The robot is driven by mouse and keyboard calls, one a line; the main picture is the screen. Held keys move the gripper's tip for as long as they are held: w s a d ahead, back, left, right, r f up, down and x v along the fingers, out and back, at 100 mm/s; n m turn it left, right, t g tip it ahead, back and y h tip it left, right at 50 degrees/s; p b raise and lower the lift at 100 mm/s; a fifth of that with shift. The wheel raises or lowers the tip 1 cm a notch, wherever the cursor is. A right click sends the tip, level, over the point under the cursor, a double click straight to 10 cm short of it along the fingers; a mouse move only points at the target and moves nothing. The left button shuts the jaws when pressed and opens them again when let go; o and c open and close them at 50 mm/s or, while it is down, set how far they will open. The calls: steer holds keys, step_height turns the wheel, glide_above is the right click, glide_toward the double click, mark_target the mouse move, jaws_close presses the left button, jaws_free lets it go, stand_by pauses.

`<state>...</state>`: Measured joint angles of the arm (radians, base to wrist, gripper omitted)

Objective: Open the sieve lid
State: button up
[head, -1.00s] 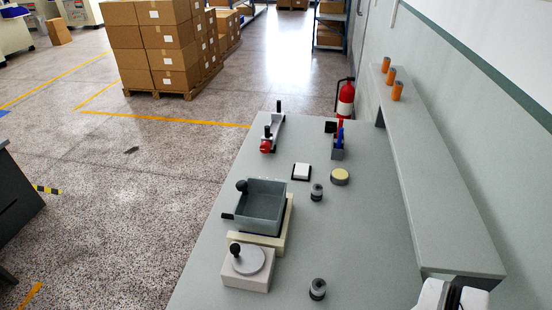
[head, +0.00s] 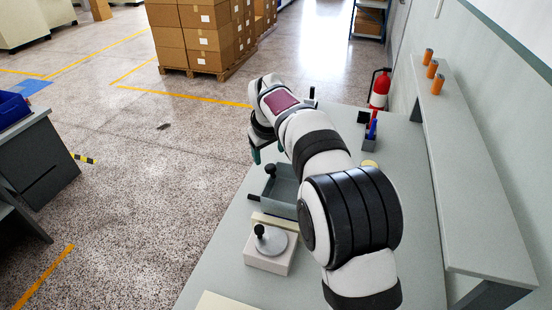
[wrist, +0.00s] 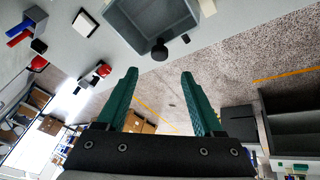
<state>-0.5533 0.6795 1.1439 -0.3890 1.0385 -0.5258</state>
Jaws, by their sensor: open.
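Nearer, a pale block (head: 268,261) carries a round grey disc with a black knob (head: 260,230). I cannot tell for certain which part is the sieve lid. My gripper (wrist: 159,73) has green fingers, spread apart and empty. It hangs above the table's left edge, beside the box.
A long shelf (head: 470,170) with orange cylinders runs along the right wall. Open floor lies left of the table.

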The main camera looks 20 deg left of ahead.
mark_target(270, 167)
steer(key=x, duration=1)
steer(key=shift+w+f, duration=0.15)
steer(key=shift+d, duration=0.1)
jaws_close()
stand_by(0.8)
